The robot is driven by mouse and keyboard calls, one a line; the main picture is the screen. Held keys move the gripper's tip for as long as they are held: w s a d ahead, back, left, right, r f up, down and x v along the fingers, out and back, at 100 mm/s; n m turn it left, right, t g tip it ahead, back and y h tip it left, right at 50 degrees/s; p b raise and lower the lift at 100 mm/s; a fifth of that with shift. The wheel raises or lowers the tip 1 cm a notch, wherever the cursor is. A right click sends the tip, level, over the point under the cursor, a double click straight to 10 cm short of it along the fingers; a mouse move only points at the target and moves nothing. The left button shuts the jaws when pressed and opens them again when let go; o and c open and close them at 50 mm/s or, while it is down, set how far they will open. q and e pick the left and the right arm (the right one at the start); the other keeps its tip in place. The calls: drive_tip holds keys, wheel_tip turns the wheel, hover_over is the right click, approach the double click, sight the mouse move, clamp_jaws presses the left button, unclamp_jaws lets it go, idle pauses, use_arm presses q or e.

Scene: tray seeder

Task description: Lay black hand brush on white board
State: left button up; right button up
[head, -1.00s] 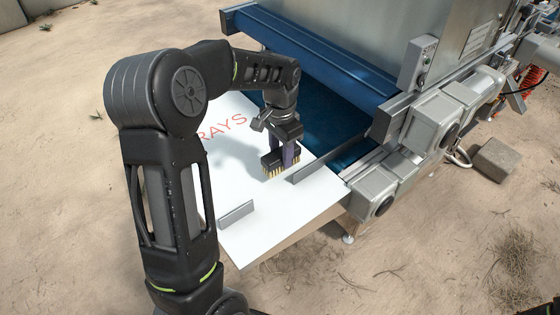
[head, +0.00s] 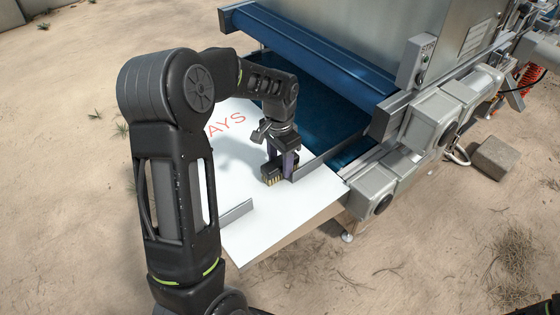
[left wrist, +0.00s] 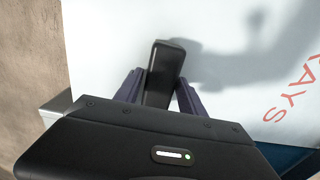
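The black hand brush (head: 272,175) has pale bristles that point down at the white board (head: 300,205). In the left wrist view its black top (left wrist: 165,65) shows between the two fingers. My left gripper (head: 281,160) is over the board, pointing down, with its fingers (left wrist: 161,80) closed on the brush's sides. The bristles are at or just above the board; I cannot tell if they touch. The fingers hide part of the brush. The board also shows in the left wrist view (left wrist: 105,35). My right gripper is not in view.
Low grey metal guides (head: 236,212) stand on the board, one close to the brush on the right (head: 325,160). Behind is the machine with a blue belt (head: 320,110) and grey motor boxes (head: 432,110). The board's front right part is clear.

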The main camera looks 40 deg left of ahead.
sight(280, 161)
use_arm(q)
wheel_tip(280, 161, up, 12)
drive_tip(key=shift+r, duration=0.15)
idle(0.6)
idle(0.5)
